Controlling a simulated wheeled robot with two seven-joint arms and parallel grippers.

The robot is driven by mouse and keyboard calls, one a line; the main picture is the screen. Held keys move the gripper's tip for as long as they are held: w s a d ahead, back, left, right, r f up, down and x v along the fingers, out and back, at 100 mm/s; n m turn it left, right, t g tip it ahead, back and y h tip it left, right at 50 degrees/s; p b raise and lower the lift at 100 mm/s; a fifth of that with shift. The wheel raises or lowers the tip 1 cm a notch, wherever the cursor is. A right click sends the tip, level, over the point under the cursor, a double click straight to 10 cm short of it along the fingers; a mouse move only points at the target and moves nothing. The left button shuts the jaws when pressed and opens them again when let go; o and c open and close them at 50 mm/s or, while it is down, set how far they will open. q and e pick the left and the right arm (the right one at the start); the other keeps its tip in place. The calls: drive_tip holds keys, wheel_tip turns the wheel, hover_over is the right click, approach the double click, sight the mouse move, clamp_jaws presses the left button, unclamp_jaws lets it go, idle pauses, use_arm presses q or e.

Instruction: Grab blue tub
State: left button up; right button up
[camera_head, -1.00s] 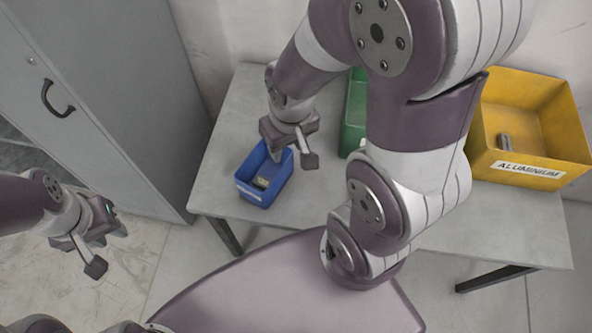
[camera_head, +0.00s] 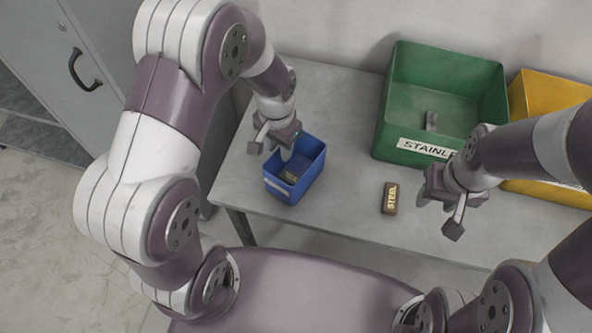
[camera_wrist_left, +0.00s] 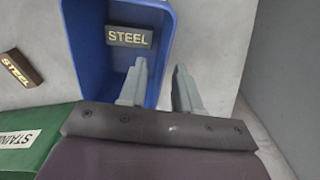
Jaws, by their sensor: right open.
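The blue tub (camera_head: 308,178) stands on the table with a bar labelled STEEL (camera_wrist_left: 130,37) inside it. My left gripper (camera_head: 284,152) reaches down at the tub from above. In the left wrist view, my left gripper's fingers (camera_wrist_left: 160,75) straddle one side wall of the blue tub (camera_wrist_left: 90,60), one finger inside and one outside. Whether they press on the wall I cannot tell. My right gripper (camera_head: 440,205) is open and empty over the table, to the right of the tub.
A loose STEEL bar (camera_head: 390,198) lies on the table (camera_head: 340,120) between the tub and my right gripper. A green bin (camera_head: 400,125) with a grey piece inside and a yellow bin (camera_head: 550,85) stand behind. A grey cabinet (camera_head: 95,45) is at the left.

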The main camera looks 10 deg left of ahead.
use_arm(q)
drive_tip(key=b, duration=0.1)
hover_over(281, 169)
drive_tip(key=f, duration=0.5)
drive_tip(key=shift+w, duration=0.2)
clamp_jaws()
